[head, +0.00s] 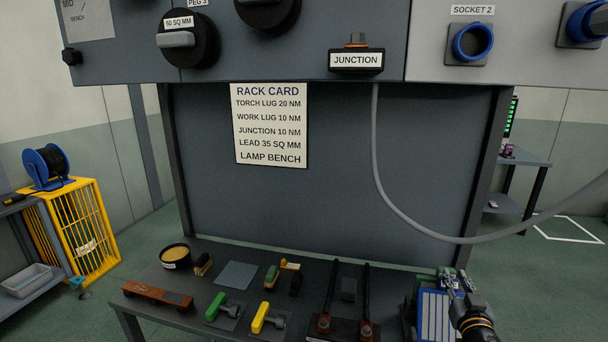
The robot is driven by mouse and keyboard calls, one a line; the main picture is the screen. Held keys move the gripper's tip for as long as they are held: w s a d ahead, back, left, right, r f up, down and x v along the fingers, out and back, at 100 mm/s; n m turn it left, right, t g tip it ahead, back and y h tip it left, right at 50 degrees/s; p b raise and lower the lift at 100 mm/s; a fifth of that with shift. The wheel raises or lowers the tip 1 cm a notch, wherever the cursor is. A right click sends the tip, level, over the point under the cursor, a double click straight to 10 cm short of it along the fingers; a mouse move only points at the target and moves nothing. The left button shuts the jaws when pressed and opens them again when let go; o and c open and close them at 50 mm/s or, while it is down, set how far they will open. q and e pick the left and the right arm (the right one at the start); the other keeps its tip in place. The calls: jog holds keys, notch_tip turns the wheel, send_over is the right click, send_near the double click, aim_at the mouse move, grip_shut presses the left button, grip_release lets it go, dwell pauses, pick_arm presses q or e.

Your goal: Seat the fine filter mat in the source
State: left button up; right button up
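A flat grey-blue square sheet (237,275) lies on the dark bench, left of its middle; it may be the filter mat, but I cannot tell for sure. At the bench's right end stands a blue box with pale upright slats (434,314); I cannot tell whether it is the source. My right gripper (457,281) is over the right edge of this box. Its fingers are small and overlap green and grey parts behind them, so whether they are apart or hold anything is unclear. My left gripper is out of view.
The bench (195,318) also carries a round tin (175,256), a brown bar (157,294), green (216,307) and yellow (261,317) handled tools, and two dark upright rods. A grey cable (385,205) hangs from the junction box (356,61). A yellow cage (92,230) stands left.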

jog(key=shift+s+a, duration=0.1)
jog(key=shift+s, duration=0.35)
jog(key=v, duration=1.1)
